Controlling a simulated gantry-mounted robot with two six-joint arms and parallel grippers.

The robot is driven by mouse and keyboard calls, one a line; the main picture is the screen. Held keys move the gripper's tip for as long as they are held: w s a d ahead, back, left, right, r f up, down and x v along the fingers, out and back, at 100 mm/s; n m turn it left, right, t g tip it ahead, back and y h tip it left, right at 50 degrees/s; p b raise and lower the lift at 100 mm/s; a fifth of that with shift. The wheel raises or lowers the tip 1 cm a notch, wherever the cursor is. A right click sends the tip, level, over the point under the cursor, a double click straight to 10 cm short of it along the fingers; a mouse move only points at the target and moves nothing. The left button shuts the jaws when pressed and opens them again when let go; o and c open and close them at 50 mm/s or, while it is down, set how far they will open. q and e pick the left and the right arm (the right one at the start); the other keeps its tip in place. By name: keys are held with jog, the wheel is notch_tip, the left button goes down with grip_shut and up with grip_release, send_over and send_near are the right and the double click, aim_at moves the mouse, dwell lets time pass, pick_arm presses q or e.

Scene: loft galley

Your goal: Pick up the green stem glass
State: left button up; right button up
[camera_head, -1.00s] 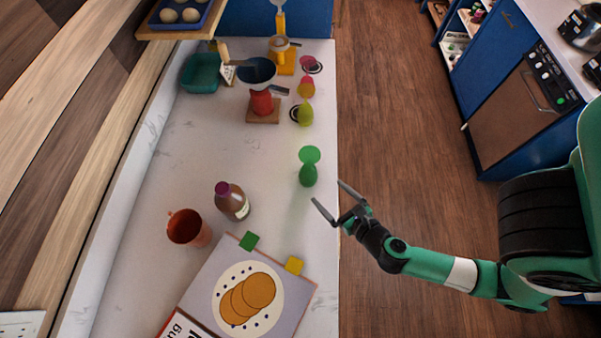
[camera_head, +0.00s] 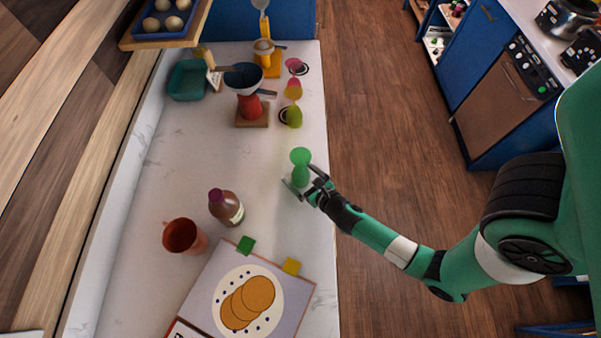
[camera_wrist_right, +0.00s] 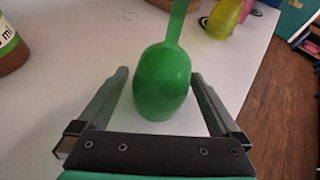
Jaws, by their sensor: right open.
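The green stem glass (camera_head: 300,158) stands upside down on the white counter near its right edge, bowl down and round foot up. In the right wrist view its green bowl (camera_wrist_right: 162,85) is in the middle, with the stem rising out of the top of the picture. My right gripper (camera_head: 302,178) is open at the bowl. In the wrist view its fingers (camera_wrist_right: 160,76) show one on each side of the bowl, with gaps between. Whether they touch it farther along is unclear. My left gripper is not in view.
A brown bottle (camera_head: 226,207), a copper mug (camera_head: 184,237) and an open book (camera_head: 210,280) lie left and nearer. Counter left of the glass is clear.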

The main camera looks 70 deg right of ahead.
aim_at(300, 167)
jog(key=shift+c, duration=0.2)
jog(key=c, duration=1.4)
jog(key=shift+o, duration=0.2)
notch_tip(300, 167, up, 9)
jog(key=p, duration=0.6)
jog(key=shift+r+p, duration=0.2)
jog(key=shift+p, duration=0.2)
jog(key=shift+r, duration=0.3)
